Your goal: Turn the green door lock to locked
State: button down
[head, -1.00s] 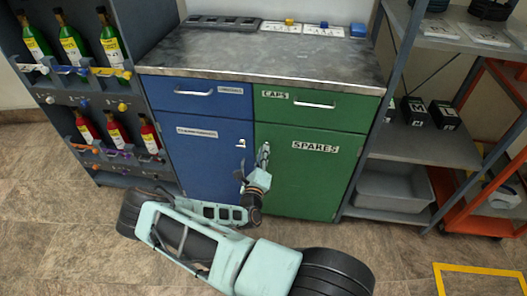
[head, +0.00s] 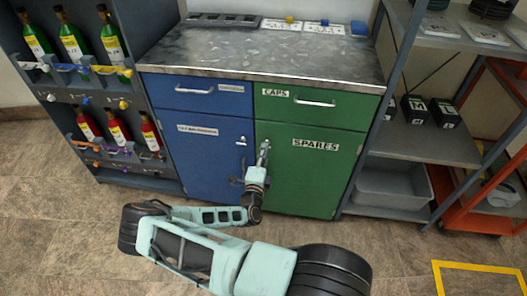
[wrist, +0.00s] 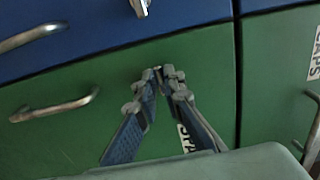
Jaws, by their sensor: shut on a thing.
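The green door (head: 305,180) is the cabinet's lower right door, labelled SPARES, and it is closed. My gripper (head: 264,147) is at its upper left edge, beside the blue door. In the wrist view my gripper (wrist: 160,75) has its fingers drawn together at the tips against the green door (wrist: 70,135). The fingers are shut on the green door lock, which they almost wholly hide. Which way the lock points cannot be told.
Above the green door is a green drawer with a metal handle (head: 315,103). A bottle rack (head: 110,165) stands left and grey shelves (head: 420,145) stand right.

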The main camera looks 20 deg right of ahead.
dwell(0.3)
jog(key=c, duration=2)
grip_release()
jog(key=shift+c, duration=0.2)
jog(key=v, duration=1.2)
jog(key=shift+r, duration=0.1)
